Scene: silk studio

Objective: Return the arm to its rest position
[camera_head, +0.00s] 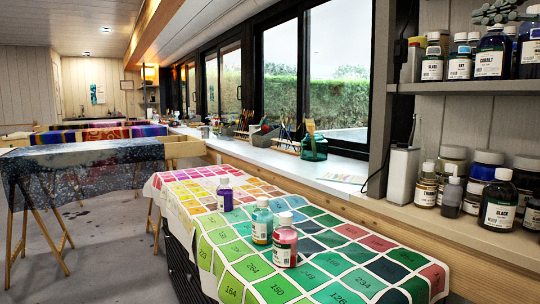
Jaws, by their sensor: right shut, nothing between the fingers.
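Neither of my grippers and no part of my arms can be made out in the head view. A table covered with a colour-chart cloth (215,236) of numbered squares stands in front of me. On it stand three upright bottles: a purple one (224,194), a teal one (262,221) and a pink-red one (284,241). The teal and pink-red bottles stand close together, with the purple one a little farther back.
Shelves at the right hold several dye bottles, including one labelled cobalt (489,62) and one labelled black (498,208). A white device (402,176) stands by the window sill (260,146). A dark patterned cloth (85,165) hangs over a trestle frame at left. Grey floor (105,255) is open between.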

